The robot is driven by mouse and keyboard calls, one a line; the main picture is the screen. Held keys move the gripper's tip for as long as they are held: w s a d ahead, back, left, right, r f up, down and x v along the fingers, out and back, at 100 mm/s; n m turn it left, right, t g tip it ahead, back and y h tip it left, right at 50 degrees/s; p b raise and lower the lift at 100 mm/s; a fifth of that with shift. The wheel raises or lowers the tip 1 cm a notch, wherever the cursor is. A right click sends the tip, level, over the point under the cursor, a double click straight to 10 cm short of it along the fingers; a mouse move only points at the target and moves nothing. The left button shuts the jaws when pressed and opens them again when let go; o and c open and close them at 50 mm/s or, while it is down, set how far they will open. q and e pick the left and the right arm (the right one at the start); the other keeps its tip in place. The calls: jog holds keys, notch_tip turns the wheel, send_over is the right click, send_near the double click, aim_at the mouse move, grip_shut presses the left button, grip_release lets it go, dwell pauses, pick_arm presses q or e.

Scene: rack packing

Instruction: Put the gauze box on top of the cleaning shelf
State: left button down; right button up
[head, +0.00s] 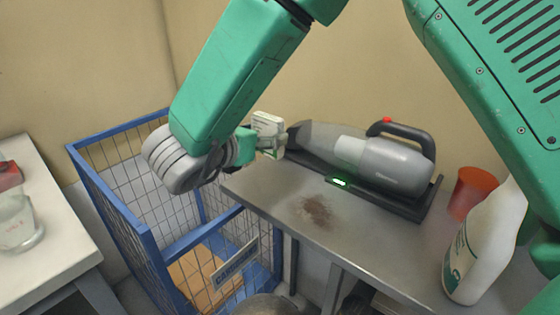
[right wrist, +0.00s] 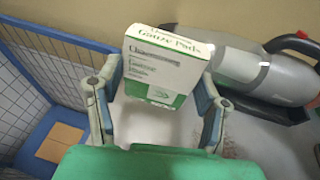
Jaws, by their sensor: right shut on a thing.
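The gauze box (head: 268,124) is a small white and green carton labelled gauze pads. My right gripper (head: 262,146) is shut on it, and the box stands up between the fingers. In the right wrist view the box (right wrist: 165,72) sits between the two fingers of the right gripper (right wrist: 160,98). In the head view the box is near the far left end of a grey metal shelf top (head: 270,192); I cannot tell whether it touches the surface. My left gripper is not in view.
A grey handheld vacuum (head: 385,160) on a dark base lies along the back of the top, close right of the box. An orange cup (head: 472,190) and a white bottle (head: 485,245) stand at the right. A blue wire cage (head: 112,205) is at left. The top's front middle is clear apart from a brown stain.

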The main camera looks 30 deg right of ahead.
jog(key=f, duration=0.3)
jog(key=shift+w+a+f, duration=0.1)
jog(key=shift+a+f, duration=0.05)
jog(key=shift+a, duration=0.25)
jog(key=f, duration=0.2)
jog(key=d+f, duration=0.1)
jog(key=shift+d+f+b, duration=0.1)
jog(key=shift+f+b, duration=0.3)
jog(key=o, duration=1.2)
jog(key=shift+a, duration=0.25)
jog(key=shift+a+r, duration=0.15)
jog(key=shift+a, duration=0.1)
jog(key=v, duration=1.1)
jog(key=shift+s+a+r+p, duration=0.15)
jog(key=shift+s+p, duration=0.1)
jog(key=shift+p, duration=0.15)
